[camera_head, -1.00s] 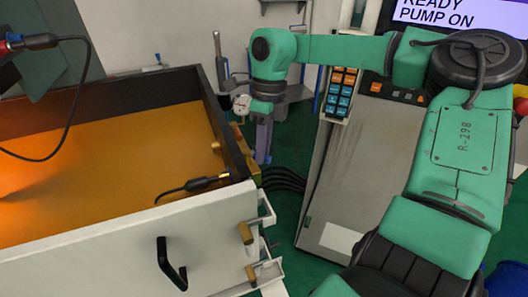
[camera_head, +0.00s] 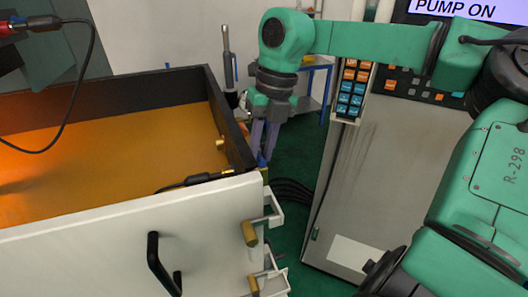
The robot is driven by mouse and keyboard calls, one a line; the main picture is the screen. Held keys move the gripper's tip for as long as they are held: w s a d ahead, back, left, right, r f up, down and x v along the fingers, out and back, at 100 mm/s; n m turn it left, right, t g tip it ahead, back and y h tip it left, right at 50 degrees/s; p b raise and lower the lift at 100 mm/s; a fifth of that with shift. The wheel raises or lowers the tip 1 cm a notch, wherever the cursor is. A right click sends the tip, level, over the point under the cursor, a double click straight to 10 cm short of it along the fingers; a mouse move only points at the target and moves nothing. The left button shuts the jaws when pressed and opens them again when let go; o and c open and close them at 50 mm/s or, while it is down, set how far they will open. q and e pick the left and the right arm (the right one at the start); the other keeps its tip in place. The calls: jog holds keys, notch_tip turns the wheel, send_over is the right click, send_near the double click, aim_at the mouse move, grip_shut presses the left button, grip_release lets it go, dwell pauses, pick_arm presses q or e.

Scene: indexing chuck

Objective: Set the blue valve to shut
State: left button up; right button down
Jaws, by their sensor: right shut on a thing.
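My right gripper (camera_head: 264,156) points down at the near right corner of the open tank, on its outer side. My left gripper is not in view.
The tank (camera_head: 110,225) has a white front, dark rim and orange inside. Brass fittings (camera_head: 249,233) and white brackets stick out at its right end. A grey console (camera_head: 375,170) with a keypad (camera_head: 351,91) stands to the right. Dark hoses (camera_head: 292,192) run between them.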

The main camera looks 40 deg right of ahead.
jog(key=shift+w+r, duration=0.15)
dwell(0.4)
jog(key=c, duration=0.8)
grip_release()
jog(key=shift+o, duration=0.2)
jog(key=shift+d, duration=0.2)
jog(key=shift+a+f, duration=0.1)
jog(key=shift+f, duration=0.1)
notch_tip(320, 180, up, 8)
jog(key=d+p, duration=0.1)
jog(key=p, duration=0.5)
jog(key=shift+s+d, duration=0.35)
jog(key=shift+d, duration=0.05)
jog(key=shift+a, duration=0.1)
